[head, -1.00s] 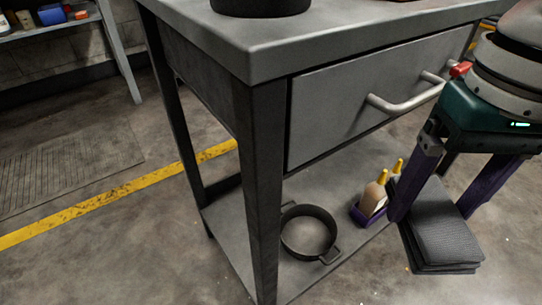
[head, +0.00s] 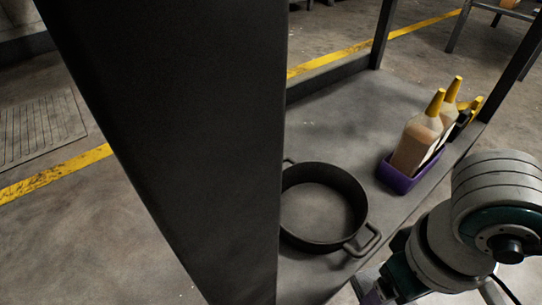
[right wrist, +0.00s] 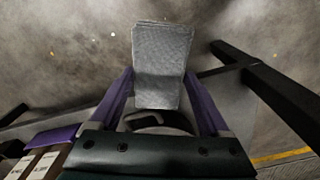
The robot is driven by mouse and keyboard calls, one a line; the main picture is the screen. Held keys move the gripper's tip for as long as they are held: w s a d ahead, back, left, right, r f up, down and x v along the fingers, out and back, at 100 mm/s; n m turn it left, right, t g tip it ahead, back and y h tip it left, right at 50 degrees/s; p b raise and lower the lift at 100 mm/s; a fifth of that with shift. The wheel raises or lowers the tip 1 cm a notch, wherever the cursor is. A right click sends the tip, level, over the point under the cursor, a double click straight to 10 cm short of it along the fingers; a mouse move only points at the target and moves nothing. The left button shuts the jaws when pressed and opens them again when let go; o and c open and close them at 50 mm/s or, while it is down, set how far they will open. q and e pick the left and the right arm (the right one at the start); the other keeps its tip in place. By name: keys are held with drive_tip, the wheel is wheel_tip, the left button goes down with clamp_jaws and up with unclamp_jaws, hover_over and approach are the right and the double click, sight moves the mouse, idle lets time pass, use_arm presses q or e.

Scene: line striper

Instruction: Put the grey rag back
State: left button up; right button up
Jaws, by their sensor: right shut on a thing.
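The grey rag (right wrist: 162,62), a folded stack of cloth, shows in the right wrist view between the two purple fingers of my right gripper (right wrist: 160,78). The gripper is shut on it, and the rag sticks out past the fingertips. Concrete floor shows behind it. In the head view my right arm comes in at the lower right, beside the lower shelf (head: 345,105). The rag is out of that view, below the picture or hidden by the arm. My left gripper is in neither current view.
On the shelf stand a black two-handled pot (head: 322,205) and a purple caddy (head: 400,178) with yellow-capped bottles (head: 417,140). A thick dark table leg (head: 190,130) blocks much of the head view's left. Shelf behind the pot is bare.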

drive_tip(key=shift+w+f, duration=0.15)
drive_tip(key=shift+f, duration=0.45)
drive_tip(key=shift+a+f+b, duration=0.2)
drive_tip(key=shift+a+b, duration=0.15)
drive_tip(key=shift+b, duration=0.05)
drive_tip(key=w+a+b, duration=0.2)
drive_tip(key=a+b, duration=0.1)
drive_tip(key=a, duration=0.2)
drive_tip(key=w+a+b, duration=0.2)
drive_tip(key=a+b, duration=0.1)
drive_tip(key=a, duration=0.2)
drive_tip(key=w+a+b, duration=0.2)
drive_tip(key=a+b, duration=0.1)
drive_tip(key=a, duration=0.2)
drive_tip(key=shift+w+a, duration=0.1)
drive_tip(key=shift+a, duration=0.1)
drive_tip(key=shift+w+a+r, duration=0.1)
drive_tip(key=shift+a+r, duration=0.05)
drive_tip(key=shift+a, duration=0.1)
wheel_tip(320, 180, down, 4)
drive_tip(key=b, duration=0.3)
drive_tip(key=shift+d+b, duration=0.1)
drive_tip(key=shift+b, duration=0.3)
drive_tip(key=shift+r, duration=0.25)
drive_tip(key=shift+f, duration=0.1)
